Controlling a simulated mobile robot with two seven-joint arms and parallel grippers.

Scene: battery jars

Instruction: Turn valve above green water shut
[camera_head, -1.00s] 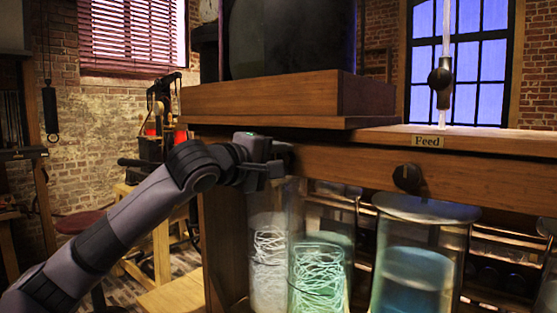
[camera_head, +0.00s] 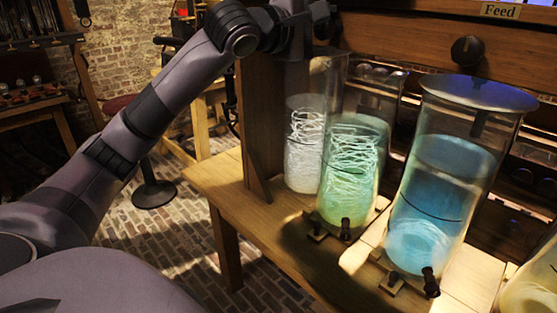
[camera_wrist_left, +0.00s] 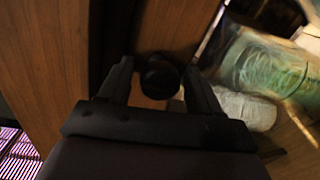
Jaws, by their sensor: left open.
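The green-water jar (camera_head: 352,180) is a glass cylinder with tangled pale strands inside, standing on the wooden bench. A dark round valve knob (camera_wrist_left: 158,76) shows on the wooden beam in the left wrist view. My left gripper (camera_wrist_left: 158,68) is open, with one finger on each side of this knob; I cannot tell whether they touch it. My right gripper is not in view.
A jar of clear liquid with white strands (camera_head: 304,150) stands left of the green one. A blue-water jar (camera_head: 441,195) stands to its right, below another dark knob (camera_head: 467,50) and a "Feed" label (camera_head: 500,10). A wooden post (camera_head: 262,125) stands close to my left arm.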

